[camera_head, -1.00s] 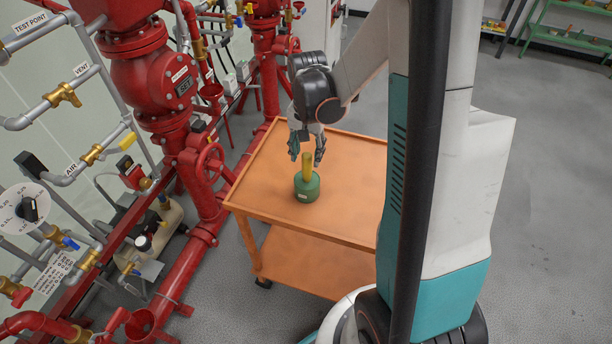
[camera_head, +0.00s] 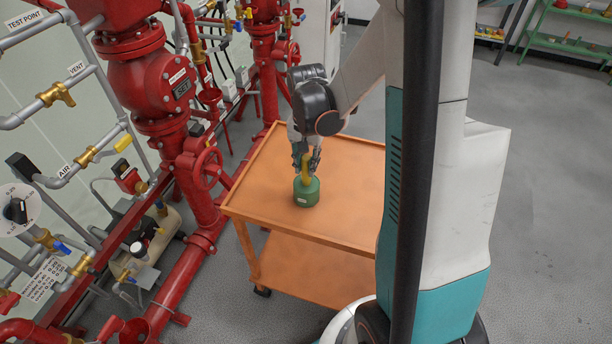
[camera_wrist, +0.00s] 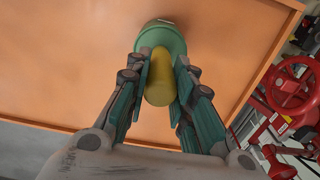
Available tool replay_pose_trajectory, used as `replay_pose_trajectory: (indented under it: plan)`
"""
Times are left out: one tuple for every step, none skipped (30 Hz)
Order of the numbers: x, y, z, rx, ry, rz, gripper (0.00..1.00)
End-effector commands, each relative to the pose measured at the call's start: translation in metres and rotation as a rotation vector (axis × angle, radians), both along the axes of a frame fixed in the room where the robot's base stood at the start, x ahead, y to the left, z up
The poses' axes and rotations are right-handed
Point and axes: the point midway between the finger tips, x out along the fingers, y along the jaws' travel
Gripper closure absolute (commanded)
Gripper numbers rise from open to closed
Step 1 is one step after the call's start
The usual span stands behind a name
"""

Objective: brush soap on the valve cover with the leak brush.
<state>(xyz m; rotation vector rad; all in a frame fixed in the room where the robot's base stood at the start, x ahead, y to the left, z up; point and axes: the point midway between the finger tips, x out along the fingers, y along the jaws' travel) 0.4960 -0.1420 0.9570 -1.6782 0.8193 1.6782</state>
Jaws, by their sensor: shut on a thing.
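The leak brush shows as a yellow handle (camera_head: 306,165) standing upright in a green pot (camera_head: 307,192) on the orange cart. My gripper (camera_head: 306,163) is around the handle from above and shut on it. In the wrist view the fingers (camera_wrist: 160,92) lie on both sides of the yellow handle (camera_wrist: 159,80), with the green pot (camera_wrist: 160,37) beyond. The brush's bristles are hidden inside the pot. The red valve body with a round cover (camera_head: 150,85) stands left of the cart, with a "SET" plate on it.
The orange cart top (camera_head: 345,200) is otherwise clear. A red handwheel (camera_head: 200,165) and red pipes stand close to its left edge. Grey pipes with small brass valves (camera_head: 57,94) run at far left. A green shelf (camera_head: 570,45) is at back right.

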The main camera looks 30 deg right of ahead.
Motion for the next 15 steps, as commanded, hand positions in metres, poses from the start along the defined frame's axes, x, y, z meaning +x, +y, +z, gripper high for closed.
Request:
replay_pose_trajectory:
  plan:
    - [0.000,0.000,0.000,0.000,0.000,0.000,1.00]
    - [0.000,0.000,0.000,0.000,0.000,0.000,1.00]
    - [0.000,0.000,0.000,0.000,0.000,0.000,1.00]
    - [0.000,0.000,0.001,0.000,0.000,0.000,1.00]
    - [0.000,0.000,0.002,0.000,0.000,0.000,1.00]
    - [0.000,0.000,0.003,0.000,0.000,0.000,1.00]
    - [0.000,0.000,0.004,0.000,0.000,0.000,1.00]
    - [0.000,0.000,0.006,0.000,0.000,0.000,1.00]
    - [0.000,0.000,0.008,0.000,0.000,0.000,1.00]
    - [0.000,0.000,0.010,0.000,0.000,0.000,1.00]
    - [0.000,0.000,0.013,0.000,0.000,0.000,1.00]
    - [0.000,0.000,0.015,0.000,0.000,0.000,1.00]
    - [0.000,0.000,0.017,0.000,0.000,0.000,1.00]
    - [0.000,0.000,0.019,0.000,0.000,0.000,1.00]
    - [0.000,0.000,0.022,0.000,0.000,0.000,1.00]
